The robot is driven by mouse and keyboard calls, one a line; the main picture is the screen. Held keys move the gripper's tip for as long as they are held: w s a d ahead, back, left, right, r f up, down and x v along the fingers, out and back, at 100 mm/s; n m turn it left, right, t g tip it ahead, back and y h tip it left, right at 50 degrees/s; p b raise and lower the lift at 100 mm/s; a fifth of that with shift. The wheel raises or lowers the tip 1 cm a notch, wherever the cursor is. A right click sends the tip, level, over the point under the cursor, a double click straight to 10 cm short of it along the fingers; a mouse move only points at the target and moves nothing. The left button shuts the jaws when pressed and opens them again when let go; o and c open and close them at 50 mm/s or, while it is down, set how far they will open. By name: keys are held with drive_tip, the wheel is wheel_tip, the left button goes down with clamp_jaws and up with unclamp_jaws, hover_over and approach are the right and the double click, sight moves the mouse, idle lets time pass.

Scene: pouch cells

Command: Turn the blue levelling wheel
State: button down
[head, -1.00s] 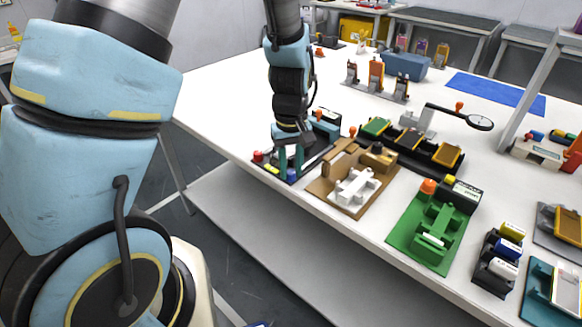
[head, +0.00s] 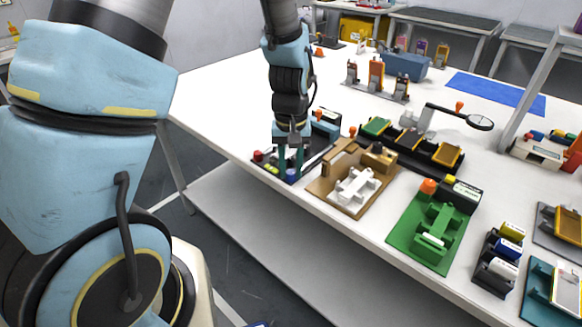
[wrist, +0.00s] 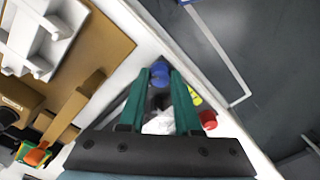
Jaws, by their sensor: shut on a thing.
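The blue levelling wheel (head: 291,174) is the front knob of a dark station at the near left edge of the table. In the wrist view the blue wheel (wrist: 159,76) shows between the tips of my gripper's two teal fingers. My gripper (head: 291,170) points down there and is shut on the wheel. The fingers hide part of it.
A brown fixture with a white part (head: 355,187) stands close to the right of the station. A green fixture (head: 432,232) stands farther right. The table edge and open floor (wrist: 250,45) lie close to the wheel.

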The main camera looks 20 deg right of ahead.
sight(291, 172)
drive_tip(key=c, duration=0.9)
unclamp_jaws()
drive_tip(key=shift+r, duration=0.15)
wheel_tip(291, 172, up, 10)
drive_tip(key=b, duration=0.1)
drive_tip(key=shift+r, duration=0.25)
drive_tip(key=a+n+t, duration=0.1)
drive_tip(key=a+n, duration=0.1)
drive_tip(key=a, duration=2.3)
drive_tip(key=shift+w+a+n+t, duration=0.3)
drive_tip(key=shift+w+a+n, duration=0.1)
drive_tip(key=shift+w, duration=0.05)
drive_tip(key=shift+f, duration=0.1)
